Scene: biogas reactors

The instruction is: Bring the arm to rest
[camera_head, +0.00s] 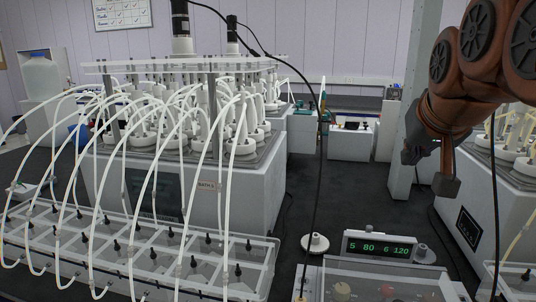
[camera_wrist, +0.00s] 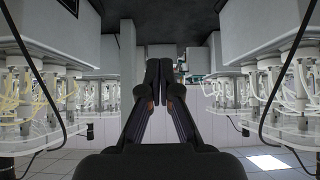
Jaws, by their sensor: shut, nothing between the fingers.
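My arm (camera_head: 470,70), reddish brown with dark round joint caps, hangs folded in the upper right of the head view. Its lower end is in the air in front of a grey post and beside the right-hand reactor bath. My gripper (camera_wrist: 159,70) shows in the middle of the wrist view. Its two dark fingers lie together at the tips, with nothing held. It touches nothing that I can see.
A reactor bath (camera_head: 190,190) with bottles and white tubes stands left. A clear-lidded tray of tubes (camera_head: 150,250) is in front. Another bath (camera_head: 475,205) stands close right of my arm. A green-lit display (camera_head: 382,249) is low centre.

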